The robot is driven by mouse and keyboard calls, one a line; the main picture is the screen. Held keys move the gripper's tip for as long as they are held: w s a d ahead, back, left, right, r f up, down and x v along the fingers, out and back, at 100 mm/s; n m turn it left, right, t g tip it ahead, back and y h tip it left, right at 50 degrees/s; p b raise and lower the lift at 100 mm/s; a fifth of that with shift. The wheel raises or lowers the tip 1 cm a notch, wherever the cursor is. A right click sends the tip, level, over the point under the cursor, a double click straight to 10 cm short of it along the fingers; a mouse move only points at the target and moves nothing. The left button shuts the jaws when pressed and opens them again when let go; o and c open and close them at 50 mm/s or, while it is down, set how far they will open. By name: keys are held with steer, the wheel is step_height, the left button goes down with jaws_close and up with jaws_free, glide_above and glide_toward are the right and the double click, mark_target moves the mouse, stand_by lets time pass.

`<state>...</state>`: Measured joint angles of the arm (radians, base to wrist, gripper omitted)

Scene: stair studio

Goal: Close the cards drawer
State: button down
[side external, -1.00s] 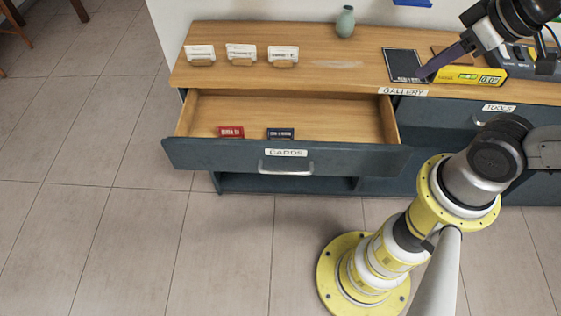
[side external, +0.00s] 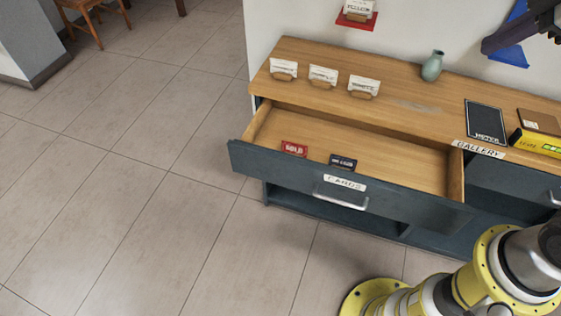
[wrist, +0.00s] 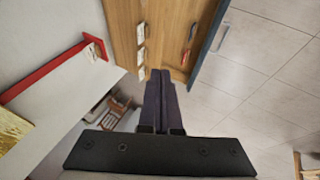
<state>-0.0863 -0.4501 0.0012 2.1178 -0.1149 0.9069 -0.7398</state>
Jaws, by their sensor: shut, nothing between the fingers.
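The cards drawer (side external: 400,205) is pulled out from the wooden-topped cabinet in the side view. Its dark front carries a "CARDS" label (side external: 345,183) and a metal handle (side external: 341,203). A red "SOLD" card (side external: 294,149) and a dark card (side external: 343,162) are inside. My gripper (side external: 487,46) is at the upper right of the side view, above the cabinet top and away from the drawer. Its purple fingers (wrist: 160,74) are together and empty in the wrist view. The open drawer (wrist: 203,45) shows beyond them.
The cabinet top (side external: 400,103) holds several card stands (side external: 323,76), a green vase (side external: 432,67), a dark panel (side external: 485,121) and a yellow box (side external: 540,143). A red wall shelf (side external: 356,20) is above. The tiled floor (side external: 140,180) before the drawer is clear at left.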

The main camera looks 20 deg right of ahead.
steer(key=w+a+n, duration=0.3)
steer(key=w+n, duration=0.1)
steer(key=w, duration=0.3)
steer(key=n+g, duration=0.3)
steer(key=n, duration=0.8)
glide_above(266, 170)
steer(key=s+d, duration=0.1)
step_height(266, 170, down, 23)
steer(key=s+a+f+n+g+h, duration=0.1)
steer(key=s+a+f, duration=0.2)
steer(key=f, duration=0.4)
steer(key=s+a+f+n+g, duration=0.1)
steer(key=s+a+f, duration=0.2)
steer(key=f, duration=0.4)
steer(key=w+d+f, duration=0.1)
steer(key=f, duration=0.2)
steer(key=w+d+f, duration=0.1)
steer(key=f, duration=0.1)
steer(key=w+d+f, duration=0.1)
steer(key=w+f, duration=0.1)
steer(key=f, duration=0.1)
steer(key=shift+d+f, duration=0.2)
steer(key=shift+f, duration=0.1)
steer(key=shift+w+d, duration=0.4)
steer(key=shift+w, duration=0.05)
